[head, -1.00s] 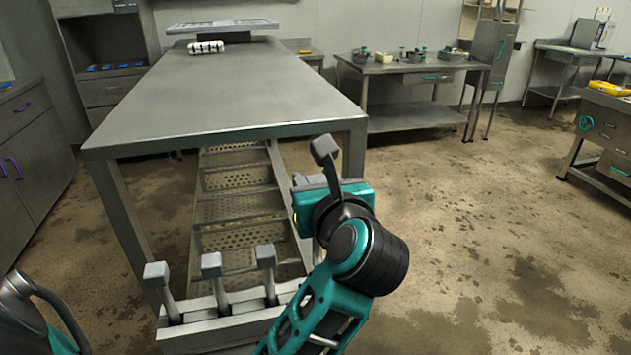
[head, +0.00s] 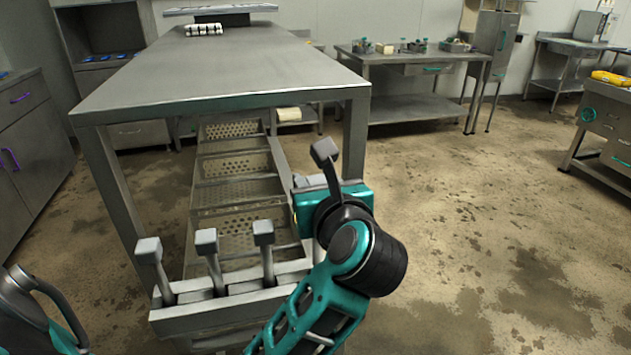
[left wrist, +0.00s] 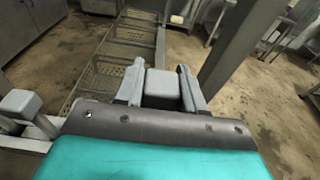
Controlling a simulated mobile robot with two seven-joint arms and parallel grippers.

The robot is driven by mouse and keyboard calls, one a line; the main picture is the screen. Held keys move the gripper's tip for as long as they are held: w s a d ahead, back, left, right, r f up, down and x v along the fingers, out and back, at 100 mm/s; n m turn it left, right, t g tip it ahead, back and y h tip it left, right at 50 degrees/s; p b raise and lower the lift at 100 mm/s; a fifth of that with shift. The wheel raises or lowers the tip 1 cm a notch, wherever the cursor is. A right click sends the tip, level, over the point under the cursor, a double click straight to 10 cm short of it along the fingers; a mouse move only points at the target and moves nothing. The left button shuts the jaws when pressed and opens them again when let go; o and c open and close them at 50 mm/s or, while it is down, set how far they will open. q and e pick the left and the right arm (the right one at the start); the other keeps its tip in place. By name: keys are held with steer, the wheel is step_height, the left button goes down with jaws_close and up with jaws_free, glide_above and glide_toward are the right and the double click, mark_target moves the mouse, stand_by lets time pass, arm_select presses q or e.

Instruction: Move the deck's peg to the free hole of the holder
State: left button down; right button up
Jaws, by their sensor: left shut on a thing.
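My left gripper (head: 318,185) is in the middle of the head view, at the end of my teal and black arm. It is shut on a peg (head: 324,150) whose grey square head stands above the gripper, slightly tilted. In the left wrist view the peg's head (left wrist: 163,84) sits between the two grey fingers. The grey holder (head: 235,315) is low at the left of the gripper, with three square-headed pegs standing in a row, leaning slightly. The held peg is apart from it. The holder's right end is hidden behind my arm, and no free hole can be made out. My right gripper is not in view.
A long steel table (head: 215,70) stands behind the holder, its right front leg (head: 355,145) close beyond the gripper. Perforated trays (head: 235,180) run beneath it. A second table (head: 420,62) carries small items at the back. The floor at the right is clear.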

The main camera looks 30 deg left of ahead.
arm_select(q)
steer(key=shift+f+b, duration=0.35)
steer(key=shift+f, duration=0.2)
steer(key=shift+f+b, duration=0.4)
steer(key=shift+f, duration=0.05)
steer(key=shift+f+b, duration=0.8)
steer(key=shift+f, duration=0.1)
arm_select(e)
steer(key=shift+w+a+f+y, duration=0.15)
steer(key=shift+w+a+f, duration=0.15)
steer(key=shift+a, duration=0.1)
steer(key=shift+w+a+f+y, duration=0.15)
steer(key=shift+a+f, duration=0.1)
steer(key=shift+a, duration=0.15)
arm_select(q)
steer(key=shift+f+b, duration=0.65)
steer(key=shift+f, duration=0.05)
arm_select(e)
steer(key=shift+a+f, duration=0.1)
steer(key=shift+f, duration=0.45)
arm_select(q)
steer(key=shift+f+b, duration=0.7)
steer(key=shift+f, duration=0.1)
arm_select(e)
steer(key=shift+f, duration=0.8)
arm_select(q)
steer(key=c, duration=0.6)
jaws_free()
